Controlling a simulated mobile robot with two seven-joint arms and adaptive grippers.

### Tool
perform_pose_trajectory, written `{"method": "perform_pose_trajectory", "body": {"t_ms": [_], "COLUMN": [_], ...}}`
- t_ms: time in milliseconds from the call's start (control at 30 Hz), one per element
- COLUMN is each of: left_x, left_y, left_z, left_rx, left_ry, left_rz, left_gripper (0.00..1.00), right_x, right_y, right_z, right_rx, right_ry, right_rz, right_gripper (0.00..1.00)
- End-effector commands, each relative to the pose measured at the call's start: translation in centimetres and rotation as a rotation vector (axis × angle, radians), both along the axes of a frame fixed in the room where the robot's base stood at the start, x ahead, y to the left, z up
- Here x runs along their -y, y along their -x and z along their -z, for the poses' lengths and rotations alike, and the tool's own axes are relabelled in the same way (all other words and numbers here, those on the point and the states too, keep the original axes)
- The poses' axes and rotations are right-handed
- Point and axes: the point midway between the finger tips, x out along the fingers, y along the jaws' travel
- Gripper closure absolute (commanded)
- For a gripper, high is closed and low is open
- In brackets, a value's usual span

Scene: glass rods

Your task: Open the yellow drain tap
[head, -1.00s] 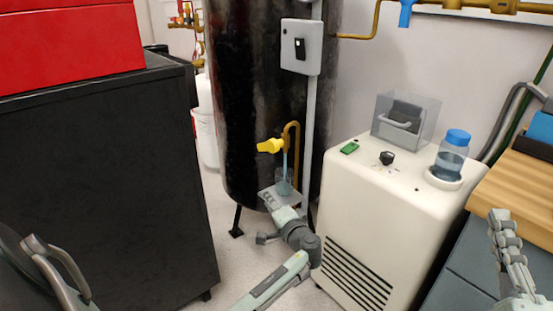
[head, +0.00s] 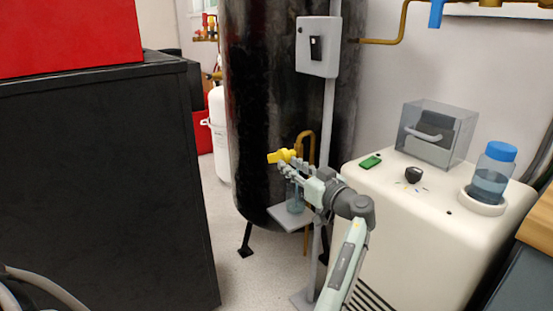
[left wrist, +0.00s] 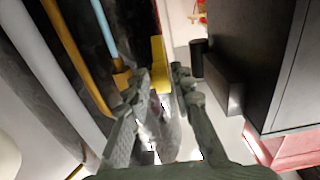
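The yellow drain tap (head: 281,156) sits low on the front of the black tank, on a brass pipe. Its handle points left in the head view. My left gripper (head: 284,168) is at the tap, just below and in front of it. In the left wrist view, the yellow handle (left wrist: 159,66) shows between the two separated fingertips of my left gripper (left wrist: 160,74). Whether either finger touches it is unclear. A light-blue strip (left wrist: 103,28) runs beside the brass pipe. A clear glass vessel (head: 295,197) stands under the tap, partly hidden by my gripper. My right gripper is out of view.
The tall black tank (head: 270,90) stands behind the tap. A small grey shelf (head: 280,218) holds the vessel. A cream machine (head: 410,215) stands close on the right. A black cabinet (head: 100,190) stands on the left, with open floor between.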

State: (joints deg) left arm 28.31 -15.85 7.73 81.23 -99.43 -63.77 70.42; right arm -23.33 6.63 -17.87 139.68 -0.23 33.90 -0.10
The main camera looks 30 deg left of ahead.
Motion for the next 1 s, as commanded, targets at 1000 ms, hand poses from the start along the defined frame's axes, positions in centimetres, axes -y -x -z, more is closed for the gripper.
{"method": "perform_pose_trajectory", "body": {"t_ms": [1000], "left_x": [-5.3], "left_y": [-2.2], "left_z": [0.0], "left_rx": [-0.003], "left_ry": [-0.001], "left_rz": [0.001], "left_gripper": [1.00], "right_x": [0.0], "right_y": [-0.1], "right_z": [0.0], "right_rx": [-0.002], "right_ry": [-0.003], "right_rz": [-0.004], "right_gripper": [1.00]}}
